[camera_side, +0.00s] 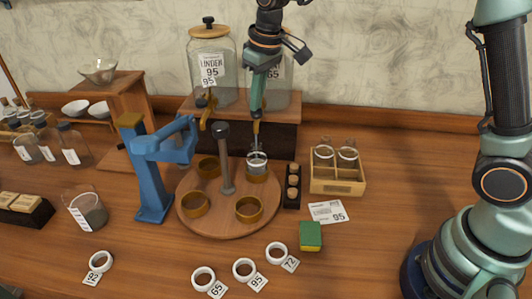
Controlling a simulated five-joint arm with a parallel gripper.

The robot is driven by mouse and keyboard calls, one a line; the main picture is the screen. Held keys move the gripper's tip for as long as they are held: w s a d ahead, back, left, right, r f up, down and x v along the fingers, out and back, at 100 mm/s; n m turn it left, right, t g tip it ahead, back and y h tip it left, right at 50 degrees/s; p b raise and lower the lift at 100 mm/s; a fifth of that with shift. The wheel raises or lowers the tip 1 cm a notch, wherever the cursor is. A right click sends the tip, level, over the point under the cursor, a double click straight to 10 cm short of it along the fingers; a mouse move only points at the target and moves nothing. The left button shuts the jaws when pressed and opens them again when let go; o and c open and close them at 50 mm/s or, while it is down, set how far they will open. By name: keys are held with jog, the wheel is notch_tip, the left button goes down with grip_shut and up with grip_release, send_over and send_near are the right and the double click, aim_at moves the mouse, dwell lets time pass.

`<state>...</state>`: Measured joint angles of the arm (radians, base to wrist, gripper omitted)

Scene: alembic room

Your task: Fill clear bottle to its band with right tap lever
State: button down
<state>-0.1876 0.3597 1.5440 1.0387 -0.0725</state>
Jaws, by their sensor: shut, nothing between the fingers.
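The clear bottle (257,162) is small and stands upright in the back-right holder of the round wooden turntable (227,225), below the right tap (256,132). Its band and liquid level are too small to read. My gripper (257,110) points down, shut and empty, at the right tap, in front of the right jar (281,88). It hides much of the tap and its lever; I cannot tell whether it touches the lever. The left jar (211,68) has a LINDEN 95 label and a brass tap (206,101).
A dark post (225,160) rises from the turntable's middle. A blue press (150,175) stands at left. At right are a cork rack (292,187), a wooden crate (337,187) with two bottles, a card (328,212) and a sponge (310,237). Tagged white rings (203,278) lie in front.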

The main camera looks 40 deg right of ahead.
jog(key=shift+r, duration=0.5)
dwell(3.5)
notch_tip(320, 180, up, 7)
dwell(0.6)
